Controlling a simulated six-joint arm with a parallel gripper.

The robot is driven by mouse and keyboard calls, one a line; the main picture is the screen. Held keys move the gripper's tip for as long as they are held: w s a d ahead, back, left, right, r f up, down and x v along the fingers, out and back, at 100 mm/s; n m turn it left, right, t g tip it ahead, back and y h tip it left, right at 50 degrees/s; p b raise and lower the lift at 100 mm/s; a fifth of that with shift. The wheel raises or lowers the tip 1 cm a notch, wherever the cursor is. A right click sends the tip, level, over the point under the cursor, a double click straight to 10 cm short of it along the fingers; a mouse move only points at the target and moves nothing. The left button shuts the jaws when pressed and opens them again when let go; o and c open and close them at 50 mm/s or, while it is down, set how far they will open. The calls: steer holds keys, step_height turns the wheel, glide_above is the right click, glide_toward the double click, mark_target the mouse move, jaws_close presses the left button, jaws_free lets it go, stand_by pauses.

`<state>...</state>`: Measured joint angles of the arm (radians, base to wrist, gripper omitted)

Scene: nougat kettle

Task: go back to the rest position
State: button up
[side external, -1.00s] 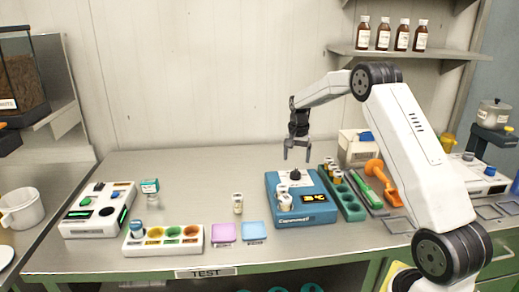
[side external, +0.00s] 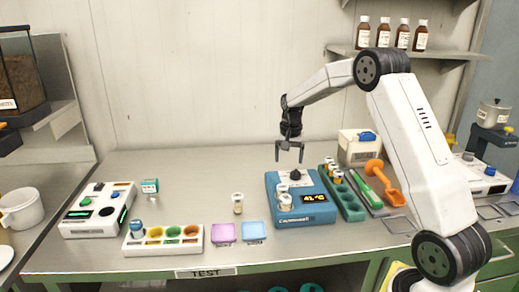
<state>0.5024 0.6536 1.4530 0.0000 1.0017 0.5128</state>
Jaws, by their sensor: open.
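My gripper (side external: 289,154) hangs open and empty, pointing down, above the back of the blue heater block (side external: 302,215). The block has a black knob on top, a lit display reading 41 °C, and vials with white labels (side external: 284,202) standing at its left side. The gripper touches nothing that I can see.
A green rack (side external: 350,212) with vials stands right of the block, beside an orange scoop (side external: 384,181) and a white box (side external: 357,150). A lone vial (side external: 238,204) stands behind the purple pad (side external: 223,233) and blue pad (side external: 254,232). The table's back left is clear.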

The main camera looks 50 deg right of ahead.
steer(key=a+n, duration=0.1)
steer(key=a, duration=0.1)
steer(key=s+a+n, duration=0.1)
steer(key=a, duration=0.4)
steer(key=shift+s+a+n, duration=0.4)
steer(key=s+a+f+n+t, duration=0.2)
steer(key=s+a+n, duration=0.6)
steer(key=s+a, duration=0.8)
steer(key=shift+s+a+f+n, duration=0.3)
steer(key=shift+a+f+n, duration=0.1)
steer(key=shift+a+f, duration=0.4)
